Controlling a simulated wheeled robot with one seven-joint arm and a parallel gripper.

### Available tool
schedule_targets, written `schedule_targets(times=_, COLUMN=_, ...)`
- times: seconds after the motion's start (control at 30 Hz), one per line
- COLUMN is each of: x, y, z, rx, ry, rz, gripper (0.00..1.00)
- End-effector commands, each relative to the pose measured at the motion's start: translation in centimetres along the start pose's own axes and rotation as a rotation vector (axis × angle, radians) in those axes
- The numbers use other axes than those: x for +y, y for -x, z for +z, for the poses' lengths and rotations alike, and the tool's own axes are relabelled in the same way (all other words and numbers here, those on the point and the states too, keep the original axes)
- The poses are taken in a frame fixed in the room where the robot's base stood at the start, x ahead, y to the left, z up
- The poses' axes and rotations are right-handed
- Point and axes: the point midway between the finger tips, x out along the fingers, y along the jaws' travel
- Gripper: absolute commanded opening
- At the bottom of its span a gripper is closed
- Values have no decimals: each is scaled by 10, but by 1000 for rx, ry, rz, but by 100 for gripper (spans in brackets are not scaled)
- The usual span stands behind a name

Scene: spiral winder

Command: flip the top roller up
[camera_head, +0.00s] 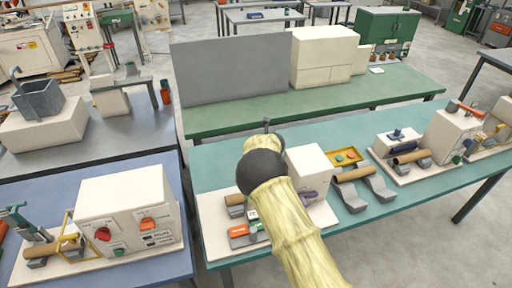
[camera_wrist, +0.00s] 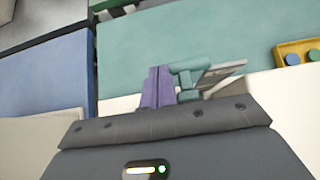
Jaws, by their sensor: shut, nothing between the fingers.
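The winder's white box (camera_head: 308,165) stands on a pale board (camera_head: 222,244) on the green table, partly behind my arm in the head view. A purple part (camera_head: 309,197) shows on its front. My arm hides the middle of this winder, and I cannot make out the top roller there. In the wrist view, two narrow purple pieces lie side by side at the centre; they look like the fingers of my gripper (camera_wrist: 157,88), shut and empty. A teal jointed part (camera_wrist: 186,74) with a flat grey piece (camera_wrist: 220,73) is close to their right; I cannot tell if they touch.
A yellow tray (camera_head: 358,153) with coloured knobs and a cardboard tube (camera_head: 352,174) on grey supports stand right of the winder. Another winder (camera_head: 128,207) is on the blue table at left. More units stand at right. The green table's (camera_head: 225,165) back strip is clear.

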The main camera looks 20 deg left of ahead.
Motion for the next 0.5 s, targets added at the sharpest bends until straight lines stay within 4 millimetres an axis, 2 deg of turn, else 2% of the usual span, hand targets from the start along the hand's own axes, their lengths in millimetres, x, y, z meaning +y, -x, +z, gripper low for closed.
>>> schedule_targets(times=0.17, x=-3, y=18, z=10, rx=-1, ry=-2, rz=-2, gripper=0)
schedule_targets(times=0.5, x=-9, y=72, z=35, rx=0, ry=-5, rz=-4, gripper=0)
